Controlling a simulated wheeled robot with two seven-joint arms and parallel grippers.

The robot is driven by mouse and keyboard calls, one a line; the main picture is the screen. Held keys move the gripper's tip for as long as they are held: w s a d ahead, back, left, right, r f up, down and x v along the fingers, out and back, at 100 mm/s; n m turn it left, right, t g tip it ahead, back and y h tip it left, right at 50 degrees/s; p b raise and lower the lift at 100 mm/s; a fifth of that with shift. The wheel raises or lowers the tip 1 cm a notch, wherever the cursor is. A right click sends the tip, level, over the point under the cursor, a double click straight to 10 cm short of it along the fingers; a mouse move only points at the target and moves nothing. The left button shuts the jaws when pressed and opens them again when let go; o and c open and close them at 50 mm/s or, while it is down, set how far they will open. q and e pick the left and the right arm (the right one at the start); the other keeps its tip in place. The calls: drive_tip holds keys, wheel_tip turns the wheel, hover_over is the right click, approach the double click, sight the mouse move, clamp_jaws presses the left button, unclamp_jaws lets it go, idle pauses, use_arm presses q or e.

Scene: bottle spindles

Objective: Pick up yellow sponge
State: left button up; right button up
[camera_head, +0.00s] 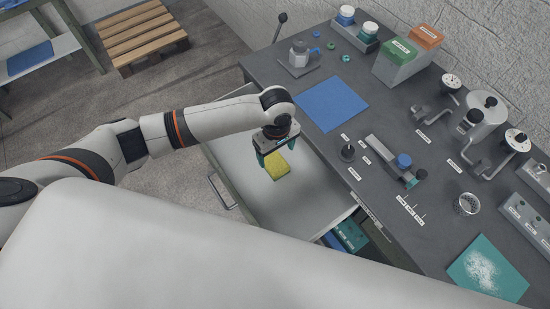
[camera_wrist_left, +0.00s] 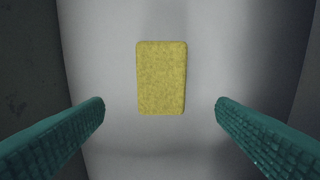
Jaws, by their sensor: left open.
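The yellow sponge (camera_head: 279,171) lies flat in the open, light-grey drawer (camera_head: 318,200) below the bench top. My left gripper (camera_head: 270,166) is over the drawer at the sponge, and in the head view its far part covers some of the sponge's edge. In the left wrist view the sponge (camera_wrist_left: 161,78) shows whole, upright in the picture, a little above centre. The teal fingers of my left gripper (camera_wrist_left: 160,108) are spread wide on either side of it, with a gap on both sides and nothing between them touching it. My right gripper is not in view.
The dark bench top (camera_head: 400,130) borders the drawer on the right, with a blue mat (camera_head: 331,103), a black spindle (camera_head: 347,152) and labelled fixtures. A lower drawer (camera_head: 350,236) holds blue and green boxes. A wooden pallet (camera_head: 143,37) lies on the floor behind.

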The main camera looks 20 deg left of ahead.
sight(276, 163)
use_arm(q)
drive_tip(key=shift+s+f, duration=0.1)
drive_tip(key=shift+f, duration=0.95)
drive_tip(key=f, duration=0.5)
drive_tip(key=shift+w+a, duration=0.1)
drive_tip(key=shift+w, duration=0.15)
drive_tip(key=shift+f, duration=0.35)
drive_tip(key=c, duration=1)
wheel_tip(276, 163, up, 10)
drive_tip(key=shift+r, duration=0.1)
drive_tip(key=shift+c, duration=0.3)
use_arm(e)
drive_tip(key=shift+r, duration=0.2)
